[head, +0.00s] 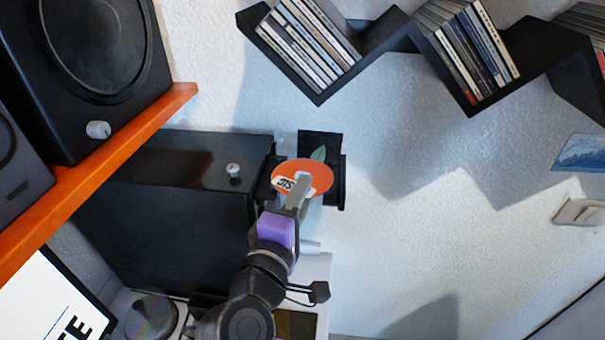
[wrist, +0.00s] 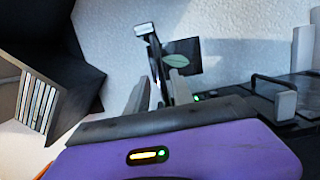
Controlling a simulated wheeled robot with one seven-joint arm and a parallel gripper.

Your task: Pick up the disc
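An orange disc (head: 318,174) with white lettering shows in the head view, in front of a black panel. My gripper (head: 301,186) overlaps the disc's lower middle there, covering part of it. In the wrist view my gripper's two grey fingers (wrist: 159,84) stand apart, with a thin dark strip (wrist: 157,62) showing between them. No orange face shows in that view, so I cannot tell whether the strip is the disc edge-on. Contact between fingers and disc is not clear.
The black panel (head: 320,141) bears a green leaf and shows in the wrist view (wrist: 183,55). A large black box (head: 165,205) stands left of my arm. Black zigzag shelves (head: 318,94) with cases hang above. An orange shelf (head: 105,155) carries a speaker. The wall at right is mostly clear.

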